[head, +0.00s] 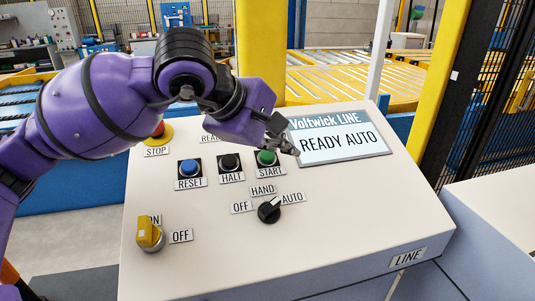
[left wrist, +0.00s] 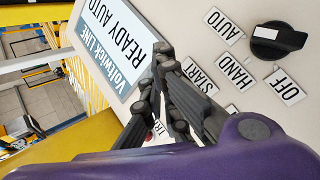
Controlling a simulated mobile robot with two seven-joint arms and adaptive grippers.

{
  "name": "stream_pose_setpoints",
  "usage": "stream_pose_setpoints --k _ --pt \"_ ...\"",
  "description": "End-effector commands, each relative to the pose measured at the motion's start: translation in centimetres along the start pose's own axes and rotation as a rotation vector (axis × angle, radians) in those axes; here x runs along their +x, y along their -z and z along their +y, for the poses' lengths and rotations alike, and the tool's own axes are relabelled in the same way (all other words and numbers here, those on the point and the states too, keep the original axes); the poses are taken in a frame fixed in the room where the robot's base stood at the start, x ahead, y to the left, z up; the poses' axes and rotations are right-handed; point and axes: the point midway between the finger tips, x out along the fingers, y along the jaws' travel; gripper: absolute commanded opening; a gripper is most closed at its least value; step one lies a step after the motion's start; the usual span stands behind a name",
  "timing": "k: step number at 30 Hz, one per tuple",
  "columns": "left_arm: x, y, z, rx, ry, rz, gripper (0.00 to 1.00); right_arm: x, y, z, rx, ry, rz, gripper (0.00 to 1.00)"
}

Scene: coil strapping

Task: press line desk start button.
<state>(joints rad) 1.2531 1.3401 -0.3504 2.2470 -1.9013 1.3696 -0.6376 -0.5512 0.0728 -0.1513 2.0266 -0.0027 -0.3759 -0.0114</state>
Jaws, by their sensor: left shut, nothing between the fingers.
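The green start button (head: 266,157) sits on the sloped top of the line desk (head: 330,210), above its START label (head: 270,171). My left gripper (head: 288,143) is shut and empty. In the head view its fingertips appear just up and right of the green button, by the display's left edge; I cannot tell how high they are above the desk. In the left wrist view, the shut fingers (left wrist: 165,58) lie between the display and the START label (left wrist: 200,76); the green button is hidden there. My right gripper is not in view.
The display (head: 342,142) reads READY AUTO. A black halt button (head: 230,162), a blue reset button (head: 189,168) and a red stop button (head: 158,132) stand to the left. A selector knob (head: 269,211) points to AUTO. A yellow switch handle (head: 149,233) is at lower left.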

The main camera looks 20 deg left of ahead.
Motion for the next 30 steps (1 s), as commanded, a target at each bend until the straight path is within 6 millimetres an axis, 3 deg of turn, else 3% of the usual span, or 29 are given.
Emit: stream_pose_setpoints --k 30 --pt "0.6 0.27 -0.37 -0.001 0.002 0.0 0.0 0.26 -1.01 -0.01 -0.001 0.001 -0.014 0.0"
